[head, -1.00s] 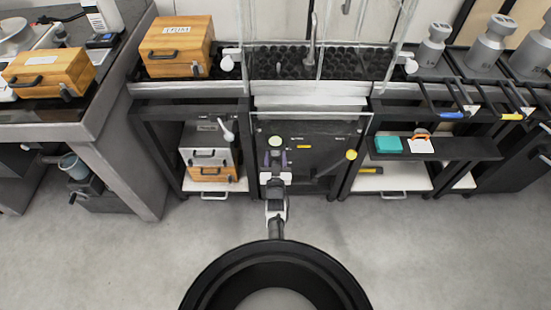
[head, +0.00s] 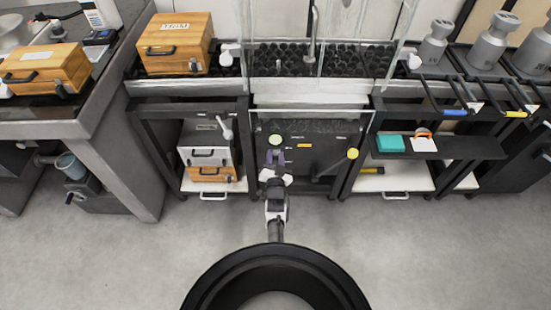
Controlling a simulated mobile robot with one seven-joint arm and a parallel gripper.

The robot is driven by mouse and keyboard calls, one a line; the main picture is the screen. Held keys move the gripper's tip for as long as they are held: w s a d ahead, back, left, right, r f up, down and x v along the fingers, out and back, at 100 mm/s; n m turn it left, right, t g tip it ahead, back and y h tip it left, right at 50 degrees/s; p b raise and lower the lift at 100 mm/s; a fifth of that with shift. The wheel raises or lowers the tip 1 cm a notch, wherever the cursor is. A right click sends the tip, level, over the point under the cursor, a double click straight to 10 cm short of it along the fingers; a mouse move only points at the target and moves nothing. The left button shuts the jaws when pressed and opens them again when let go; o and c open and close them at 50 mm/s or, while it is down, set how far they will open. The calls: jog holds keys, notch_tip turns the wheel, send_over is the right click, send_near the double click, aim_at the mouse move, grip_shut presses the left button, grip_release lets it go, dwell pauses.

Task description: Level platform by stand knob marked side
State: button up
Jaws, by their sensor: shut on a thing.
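The stand's dark front panel (head: 318,168) is in the middle of the head view, below a platform topped with a black, bumpy surface (head: 330,63). A pale green round knob (head: 276,140) is on the panel's left part, and a yellow round knob (head: 352,153) is at its right edge. My gripper (head: 275,155) reaches up to the green knob from below, with its purple-grey fingers shut on it. The finger contact is small and partly hidden. Marks on the knobs are too small to read.
A wooden case (head: 175,44) stands left of the platform. Left below are stacked cases (head: 210,158); right are a shelf with a teal block (head: 390,143) and steel weights (head: 488,45) above. White knobs (head: 226,57) stick out beside the platform. The floor in front is clear.

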jog(key=o, duration=1)
jog(key=s+p, duration=0.6)
jog(key=s, duration=0.8)
